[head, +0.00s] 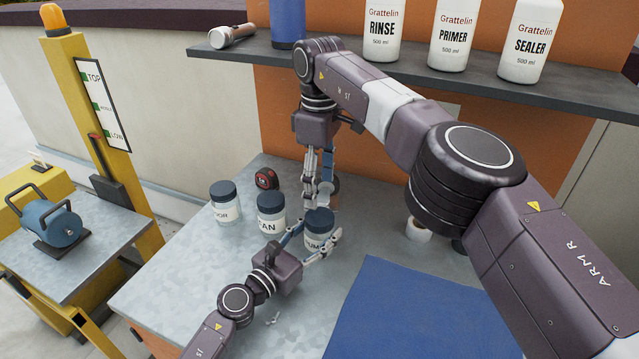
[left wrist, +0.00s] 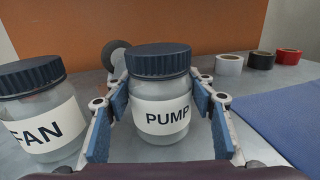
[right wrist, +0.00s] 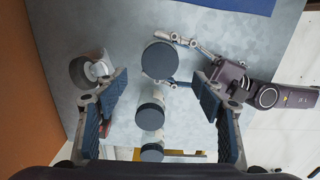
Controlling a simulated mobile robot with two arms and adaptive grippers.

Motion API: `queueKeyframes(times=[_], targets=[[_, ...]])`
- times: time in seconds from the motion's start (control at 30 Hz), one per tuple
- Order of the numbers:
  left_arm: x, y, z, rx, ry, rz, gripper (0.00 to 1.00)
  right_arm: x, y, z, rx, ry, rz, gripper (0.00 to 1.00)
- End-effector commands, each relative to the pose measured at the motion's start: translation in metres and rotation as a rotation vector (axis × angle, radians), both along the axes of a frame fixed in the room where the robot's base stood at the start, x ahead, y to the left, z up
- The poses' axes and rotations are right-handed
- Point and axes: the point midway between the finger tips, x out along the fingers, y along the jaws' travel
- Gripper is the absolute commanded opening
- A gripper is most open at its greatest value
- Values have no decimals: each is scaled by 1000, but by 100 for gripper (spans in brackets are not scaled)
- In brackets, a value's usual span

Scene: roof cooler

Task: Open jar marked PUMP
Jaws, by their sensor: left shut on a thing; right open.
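The jar marked PUMP (left wrist: 163,119) stands upright on the metal table with its dark blue ribbed lid (left wrist: 159,60) on. It also shows in the head view (head: 317,241). My left gripper (head: 312,243) is shut around the jar's body, one blue-padded finger on each side, below the lid. My right gripper (head: 318,192) is open and points down, above the table and behind the jar. In the right wrist view the PUMP jar's lid (right wrist: 160,60) shows beyond the open fingers, with nothing between the pads.
The FAN jar (head: 270,217) stands just left of the PUMP jar, and another jar (head: 224,205) farther left. A tape measure (head: 266,179) lies behind them. A blue mat (head: 410,310) lies to the right. A shelf (head: 400,72) with bottles runs above the table's back.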

Motion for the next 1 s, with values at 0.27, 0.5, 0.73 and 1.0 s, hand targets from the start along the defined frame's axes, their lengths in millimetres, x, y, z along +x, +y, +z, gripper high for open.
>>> queueKeyframes(times=[0.27, 0.5, 0.73, 1.0], targets=[[0, 0, 0, 0, 0, 0, 0, -1, 0, -23, 0, 3, -33, 63], [0, 0, 0, 0, 0, 0, 0, -1, 0, -60, -1, 1, -31, 63], [0, 0, 0, 0, 0, 0, 0, 0, 0, -78, 0, 0, -32, 63], [0, 0, 0, 0, 0, 0, 0, 0, 0, -80, 0, 0, -32, 63]])
